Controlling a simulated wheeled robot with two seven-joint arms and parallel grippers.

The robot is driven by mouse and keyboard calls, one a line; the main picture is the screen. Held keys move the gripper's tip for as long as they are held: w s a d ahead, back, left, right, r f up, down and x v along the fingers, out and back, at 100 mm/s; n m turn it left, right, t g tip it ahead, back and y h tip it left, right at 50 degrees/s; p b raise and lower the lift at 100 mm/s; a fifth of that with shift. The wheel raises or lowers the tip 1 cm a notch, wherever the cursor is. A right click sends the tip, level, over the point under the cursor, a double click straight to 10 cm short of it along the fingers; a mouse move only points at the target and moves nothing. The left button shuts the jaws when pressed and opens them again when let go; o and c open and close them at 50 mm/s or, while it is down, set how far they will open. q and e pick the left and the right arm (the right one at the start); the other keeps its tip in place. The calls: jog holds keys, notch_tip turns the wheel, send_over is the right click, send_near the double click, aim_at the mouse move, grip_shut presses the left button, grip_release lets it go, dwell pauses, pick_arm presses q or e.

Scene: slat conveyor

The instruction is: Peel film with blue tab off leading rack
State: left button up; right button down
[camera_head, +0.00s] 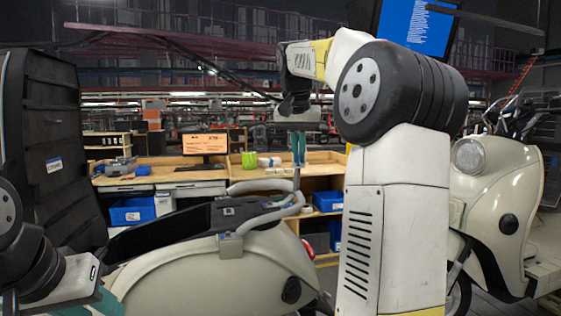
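A cream scooter (215,275) stands in front of me. A grey tubular rack (262,213) runs around the rear of its dark seat area. My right gripper (297,160) points down above the rack, its two teal fingers close together. A thin strip shows below the fingertips; I cannot tell whether they hold it. No film or blue tab can be made out clearly. My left gripper (98,303) is low at the left, beside the scooter's body, with part of its teal fingers cut off by the lower edge.
A tall black panel (55,140) with a small blue and white label stands at the left. A second cream scooter (500,190) is at the right, behind my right arm. Wooden workbenches (165,172) with blue bins (132,212) and a monitor (204,144) stand behind.

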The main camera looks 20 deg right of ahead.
jog(key=shift+s+r, duration=0.1)
jog(key=shift+r, duration=0.15)
jog(key=shift+a, duration=0.1)
jog(key=v, duration=0.7)
jog(key=shift+s, duration=0.5)
jog(key=shift+a, duration=0.1)
